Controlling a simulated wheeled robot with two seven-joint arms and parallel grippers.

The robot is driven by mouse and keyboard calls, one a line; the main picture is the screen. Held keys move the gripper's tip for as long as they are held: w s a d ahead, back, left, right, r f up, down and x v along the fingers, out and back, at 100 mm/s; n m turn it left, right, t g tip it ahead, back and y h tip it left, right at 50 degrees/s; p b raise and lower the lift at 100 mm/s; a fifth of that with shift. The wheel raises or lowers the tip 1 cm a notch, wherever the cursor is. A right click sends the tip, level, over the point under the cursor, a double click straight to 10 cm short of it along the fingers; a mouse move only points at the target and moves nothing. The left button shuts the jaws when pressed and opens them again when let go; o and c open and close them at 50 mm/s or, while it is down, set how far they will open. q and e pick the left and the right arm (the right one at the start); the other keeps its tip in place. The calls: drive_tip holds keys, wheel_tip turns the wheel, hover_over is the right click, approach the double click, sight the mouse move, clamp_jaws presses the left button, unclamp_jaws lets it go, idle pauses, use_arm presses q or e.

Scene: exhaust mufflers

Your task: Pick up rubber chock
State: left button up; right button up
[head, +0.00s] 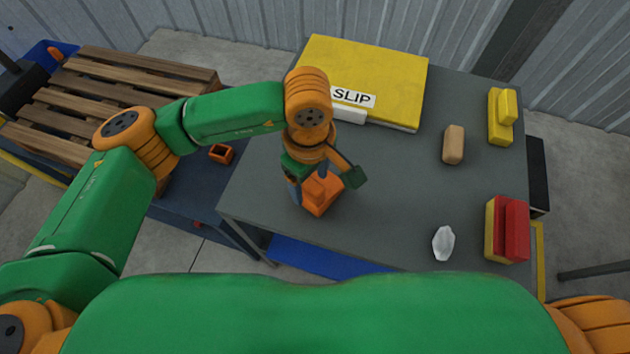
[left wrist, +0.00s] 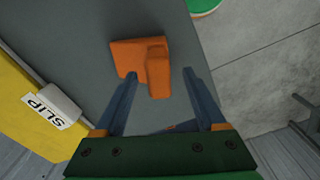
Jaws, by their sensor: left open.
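An orange stepped block, which looks like the rubber chock (head: 322,197), lies on the grey table near its left front edge. It also shows in the left wrist view (left wrist: 157,73), with a raised part on a wider flat base. My left gripper (head: 309,182) is open right over the block and hides part of it in the head view. In the left wrist view its two blue-grey fingers (left wrist: 159,74) lie on either side of the raised part, with gaps visible. I cannot tell how far above the block the fingertips are. My right gripper is not in view.
On the grey table (head: 390,205) are a yellow case (head: 375,75) marked SLIP, a tan block (head: 453,145), a yellow stepped block (head: 500,118), a red and yellow block (head: 508,229) and a white faceted piece (head: 443,243). A wooden pallet (head: 110,85) lies left. The table's middle is clear.

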use_arm(q)
drive_tip(key=shift+f, duration=0.65)
drive_tip(key=shift+w+a+f, duration=0.15)
drive_tip(key=shift+w+f, duration=0.05)
drive_tip(key=shift+f, duration=0.2)
clamp_jaws()
drive_tip(key=shift+r, duration=0.1)
idle(0.4)
